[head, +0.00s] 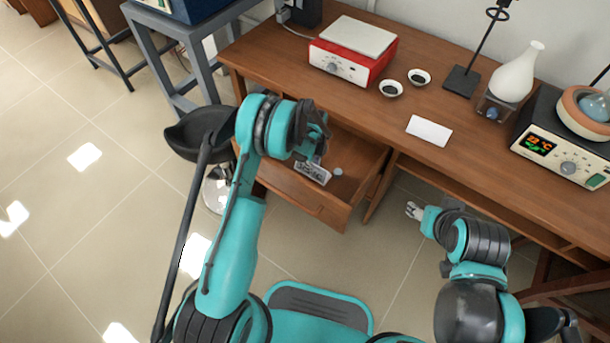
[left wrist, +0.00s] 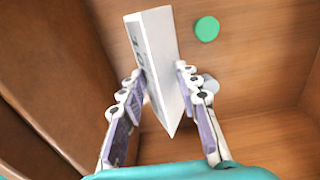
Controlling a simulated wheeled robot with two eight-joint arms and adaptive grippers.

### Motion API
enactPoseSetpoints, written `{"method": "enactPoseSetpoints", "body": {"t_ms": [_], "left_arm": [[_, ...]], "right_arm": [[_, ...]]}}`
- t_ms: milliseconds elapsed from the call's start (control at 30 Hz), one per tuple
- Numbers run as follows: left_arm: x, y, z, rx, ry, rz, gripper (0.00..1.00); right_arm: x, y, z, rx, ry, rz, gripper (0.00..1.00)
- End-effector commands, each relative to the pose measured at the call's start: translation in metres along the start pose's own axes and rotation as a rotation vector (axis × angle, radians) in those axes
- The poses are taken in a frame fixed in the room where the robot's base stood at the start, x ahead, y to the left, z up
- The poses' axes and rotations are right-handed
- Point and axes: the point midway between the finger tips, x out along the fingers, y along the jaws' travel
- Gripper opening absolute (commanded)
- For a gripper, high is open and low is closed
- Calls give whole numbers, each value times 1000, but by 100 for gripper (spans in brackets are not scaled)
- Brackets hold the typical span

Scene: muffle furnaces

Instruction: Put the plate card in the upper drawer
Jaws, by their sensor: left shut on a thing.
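The plate card (left wrist: 155,60) is a white slab with dark marks on one face. My left gripper (left wrist: 162,88) is shut on it, one finger on each side, and the card stands tilted between the fingers. In the head view, the card (head: 313,172) shows below the left gripper (head: 318,155), over the open upper drawer (head: 323,205). Whether it touches the drawer floor I cannot tell. My right gripper (head: 414,211) hangs in front of the desk, away from the drawer; its finger gap is too small to judge.
A green disc (left wrist: 207,29) lies in the drawer beside the card. On the desk are a red hotplate (head: 350,50), two small dishes (head: 390,89), a blank white card (head: 429,130), a white flask (head: 518,72) and a heater with a display (head: 560,150). A black stool (head: 195,132) stands left of the drawer.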

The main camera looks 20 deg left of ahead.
Motion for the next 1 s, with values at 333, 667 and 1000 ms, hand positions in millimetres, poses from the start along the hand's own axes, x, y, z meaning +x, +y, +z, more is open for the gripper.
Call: {"method": "enactPoseSetpoints", "body": {"t_ms": [333, 667, 1000], "left_arm": [[26, 21, 30, 0, 0, 0, 17], [64, 21, 30, -1, 0, 0, 17], [64, 21, 30, -1, 0, 0, 37]], "right_arm": [[13, 0, 9, 0, 0, 0, 52], [29, 0, 21, 0, 0, 0, 52], [28, 0, 20, 0, 0, 0, 52]]}}
